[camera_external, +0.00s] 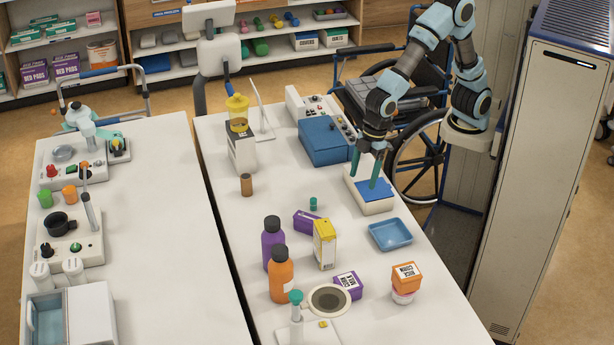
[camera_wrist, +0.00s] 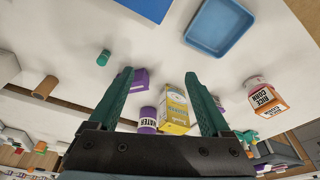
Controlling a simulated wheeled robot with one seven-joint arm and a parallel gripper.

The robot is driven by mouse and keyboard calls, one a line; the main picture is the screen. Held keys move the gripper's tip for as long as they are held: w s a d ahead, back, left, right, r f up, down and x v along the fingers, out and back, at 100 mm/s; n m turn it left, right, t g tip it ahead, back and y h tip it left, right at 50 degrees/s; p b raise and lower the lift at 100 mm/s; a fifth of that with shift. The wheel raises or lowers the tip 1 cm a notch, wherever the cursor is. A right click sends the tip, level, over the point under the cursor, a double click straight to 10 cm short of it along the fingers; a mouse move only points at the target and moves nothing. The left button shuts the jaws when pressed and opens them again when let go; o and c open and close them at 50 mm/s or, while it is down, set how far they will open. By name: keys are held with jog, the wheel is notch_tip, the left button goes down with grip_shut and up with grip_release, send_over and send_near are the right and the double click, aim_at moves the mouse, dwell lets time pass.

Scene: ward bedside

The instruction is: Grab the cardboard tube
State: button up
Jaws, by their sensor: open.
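The cardboard tube (camera_external: 246,185) is a small brown cylinder standing upright on the white table, left of my gripper in the external view. In the wrist view the tube (camera_wrist: 45,87) lies at the left, outside the jaws. My gripper (camera_external: 366,170) has two green fingers spread apart with nothing between them. It hangs over the blue-topped white box (camera_external: 372,207), well to the right of the tube; contact with the box cannot be told. The fingers also show in the wrist view (camera_wrist: 158,80).
A blue case (camera_external: 325,140) and a small green cap (camera_external: 313,203) lie near the path between gripper and tube. A yellow carton (camera_external: 325,244), purple bottle (camera_external: 272,240), orange bottle (camera_external: 281,277) and blue tray (camera_external: 390,234) stand nearer the front. The table around the tube is clear.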

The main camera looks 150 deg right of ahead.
jog(key=w+d+f+m+b, duration=0.15)
jog(key=w+d, duration=0.25)
jog(key=d, duration=1.1)
jog(key=m+h+b, duration=0.1)
jog(key=m+h, duration=0.1)
jog(key=m, duration=0.1)
send_over(249, 175)
jog(key=s+a, duration=0.2)
notch_tip(249, 175, down, 3)
jog(key=shift+t, duration=0.3)
jog(key=p+x, duration=0.1)
jog(key=x, duration=0.3)
jog(key=shift+w+f, duration=0.1)
jog(key=shift+p+x, duration=1.15)
jog(key=shift+x, duration=1.9)
jog(key=shift+a+n, duration=0.1)
jog(key=shift+n, duration=0.15)
grip_shut()
